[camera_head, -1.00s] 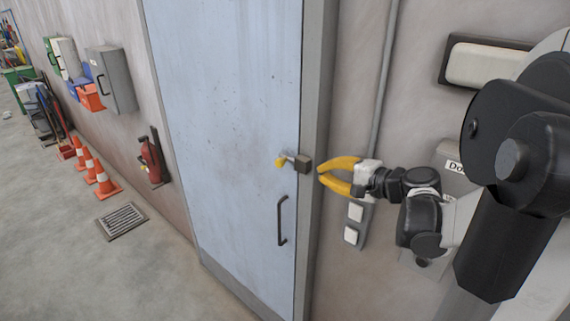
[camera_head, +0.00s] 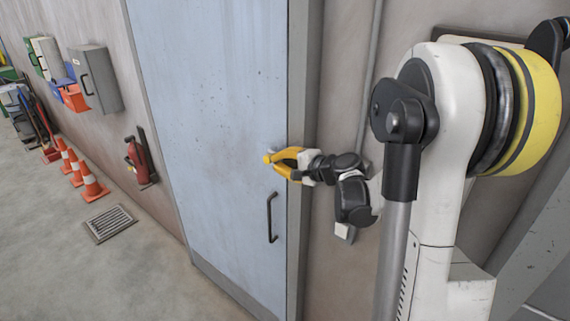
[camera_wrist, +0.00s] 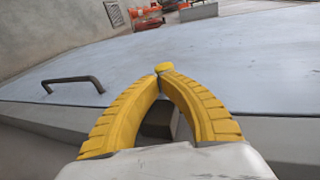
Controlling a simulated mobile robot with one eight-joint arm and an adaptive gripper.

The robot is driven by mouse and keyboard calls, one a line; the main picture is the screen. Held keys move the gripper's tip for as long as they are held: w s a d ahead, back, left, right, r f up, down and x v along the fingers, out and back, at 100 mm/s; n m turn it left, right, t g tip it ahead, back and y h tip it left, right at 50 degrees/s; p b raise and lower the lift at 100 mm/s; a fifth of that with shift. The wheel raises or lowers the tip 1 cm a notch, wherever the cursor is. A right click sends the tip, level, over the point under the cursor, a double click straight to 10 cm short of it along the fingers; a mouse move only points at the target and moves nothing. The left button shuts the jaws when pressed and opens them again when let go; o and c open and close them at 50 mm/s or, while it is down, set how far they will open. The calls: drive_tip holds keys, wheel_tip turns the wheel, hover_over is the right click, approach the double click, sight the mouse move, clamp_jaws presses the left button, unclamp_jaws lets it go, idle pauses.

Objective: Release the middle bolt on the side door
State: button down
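The pale blue side door (camera_head: 215,90) is closed in its grey frame; its surface also fills the middle of the wrist view (camera_wrist: 220,60). One bolt shows at the door's right edge, and its yellow knob (camera_head: 267,158) sticks out past my fingertips. The knob also shows in the wrist view (camera_wrist: 164,67), right at the fingertips. My gripper (camera_head: 277,160) has yellow fingers that come nearly together there, apparently shut on the bolt's handle just behind the knob. The contact is small and partly hidden. The dark bolt housing (camera_wrist: 157,120) shows between the fingers.
A dark pull handle (camera_head: 271,218) stands out from the door below the bolt. The door frame (camera_head: 300,90) and a wall conduit (camera_head: 371,70) are close on the right. A fire extinguisher (camera_head: 138,160) and cones (camera_head: 92,185) stand to the left.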

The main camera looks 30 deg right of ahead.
sight(270, 157)
idle(0.3)
drive_tip(key=w, duration=0.1)
drive_tip(key=w+a+b, duration=0.1)
drive_tip(key=w, duration=0.2)
drive_tip(key=shift+w+a, duration=0.35)
drive_tip(key=shift+w, duration=0.05)
